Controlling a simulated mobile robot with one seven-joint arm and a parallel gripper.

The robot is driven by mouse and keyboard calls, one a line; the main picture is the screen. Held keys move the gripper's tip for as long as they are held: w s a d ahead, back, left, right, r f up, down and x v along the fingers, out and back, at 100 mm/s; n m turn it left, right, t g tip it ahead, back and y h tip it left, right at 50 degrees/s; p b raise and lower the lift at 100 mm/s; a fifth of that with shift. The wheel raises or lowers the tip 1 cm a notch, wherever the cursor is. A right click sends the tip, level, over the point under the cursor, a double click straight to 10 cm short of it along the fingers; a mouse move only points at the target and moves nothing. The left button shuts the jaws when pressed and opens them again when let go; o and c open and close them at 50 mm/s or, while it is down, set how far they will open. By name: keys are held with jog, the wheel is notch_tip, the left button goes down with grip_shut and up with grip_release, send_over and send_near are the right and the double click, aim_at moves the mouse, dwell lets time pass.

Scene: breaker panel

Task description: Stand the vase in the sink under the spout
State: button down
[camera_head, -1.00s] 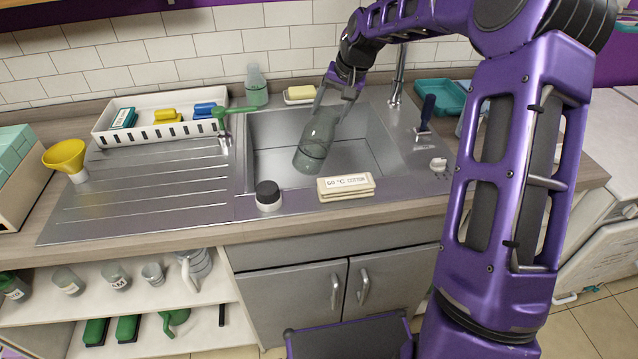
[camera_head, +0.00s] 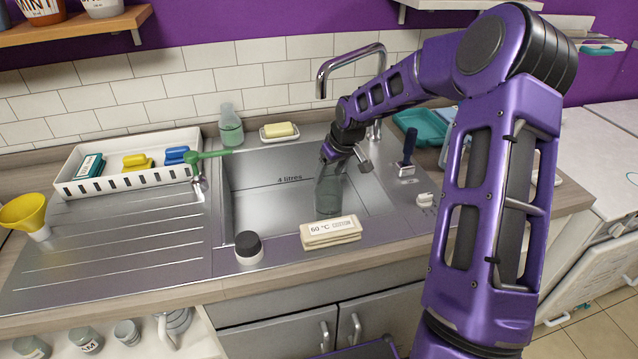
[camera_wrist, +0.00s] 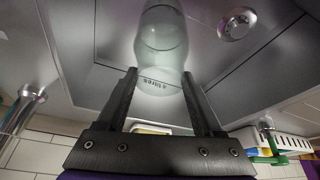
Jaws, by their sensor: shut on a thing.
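The vase (camera_head: 329,190) is clear, greenish-grey glass and stands nearly upright inside the sink (camera_head: 262,172), near its front right. My gripper (camera_head: 345,160) is shut on the vase's upper part from above. In the wrist view the vase (camera_wrist: 160,35) lies between the two dark fingers of my gripper (camera_wrist: 160,80). Whether its base touches the sink floor I cannot tell. The chrome spout (camera_head: 350,56) arches over the back of the sink, its open end behind the vase. The round drain (camera_wrist: 237,23) shows beside the vase in the wrist view.
A green-handled tap (camera_head: 205,158), a soap bottle (camera_head: 231,126) and a soap dish (camera_head: 280,133) stand around the sink. The sink's left half is clear.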

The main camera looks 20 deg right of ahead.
notch_tip(320, 180, down, 4)
jog(key=shift+r, duration=0.25)
jog(key=shift+w+a, duration=0.2)
jog(key=shift+w, duration=0.45)
jog(key=shift+w+a, duration=0.25)
jog(key=shift+w, duration=0.35)
jog(key=shift+w+a, duration=0.2)
jog(key=shift+w, duration=0.45)
jog(key=shift+f, duration=0.6)
jog(key=shift+c, duration=0.2)
grip_release()
jog(key=shift+f, duration=0.15)
jog(key=p+v, duration=0.1)
jog(key=v, duration=1.1)
